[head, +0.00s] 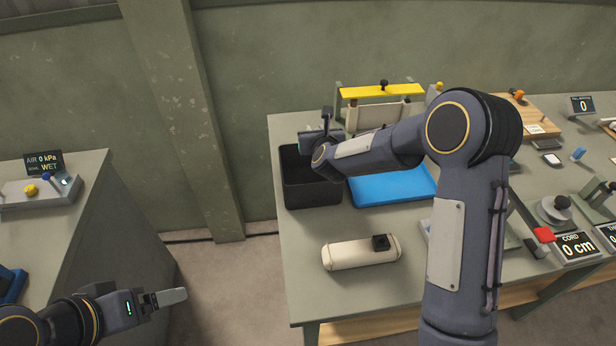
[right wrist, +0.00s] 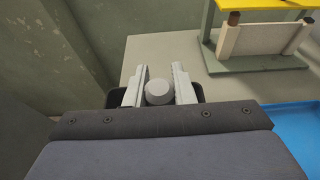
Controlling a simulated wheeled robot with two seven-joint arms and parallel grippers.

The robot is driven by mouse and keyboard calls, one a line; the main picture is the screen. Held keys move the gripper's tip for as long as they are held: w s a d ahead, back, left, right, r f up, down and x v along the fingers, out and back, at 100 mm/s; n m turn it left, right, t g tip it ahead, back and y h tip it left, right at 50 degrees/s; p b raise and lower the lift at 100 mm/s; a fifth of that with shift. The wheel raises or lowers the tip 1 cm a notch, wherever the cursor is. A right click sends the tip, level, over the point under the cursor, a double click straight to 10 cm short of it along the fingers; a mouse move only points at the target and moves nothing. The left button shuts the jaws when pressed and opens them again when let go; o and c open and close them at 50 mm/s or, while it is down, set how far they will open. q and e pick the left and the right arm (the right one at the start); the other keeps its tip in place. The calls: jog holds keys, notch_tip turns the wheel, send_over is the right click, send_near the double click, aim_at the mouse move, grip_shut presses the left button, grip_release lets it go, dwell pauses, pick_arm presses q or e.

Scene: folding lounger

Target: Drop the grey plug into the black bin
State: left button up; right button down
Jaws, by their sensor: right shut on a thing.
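The black bin (head: 312,192) stands at the left end of the workbench. My right gripper (head: 308,140) is over the back part of the bin in the head view, partly hidden by its own wrist. In the right wrist view, its two pale fingers are shut on the grey plug (right wrist: 158,92), a round light-grey piece between them. Dark edges of the bin (right wrist: 115,97) show below and beside the fingers. The plug itself cannot be made out in the head view. My left gripper (head: 168,297) is low at the left, away from the bench; its finger gap does not show.
A blue tray (head: 392,187) lies right of the bin. A frame with a yellow bar (head: 382,91) stands behind it. A cream roll-shaped thing (head: 350,253) lies in front. Another bench (head: 85,185) is at the left, with open floor between.

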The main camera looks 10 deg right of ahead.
jog(key=shift+f+b, duration=0.45)
jog(key=shift+f, duration=1.2)
jog(key=shift+w, duration=0.1)
jog(key=c, duration=1.1)
grip_release()
jog(key=shift+c, duration=0.2)
jog(key=b+v, duration=0.2)
jog(key=v, duration=0.6)
jog(key=shift+b, duration=0.3)
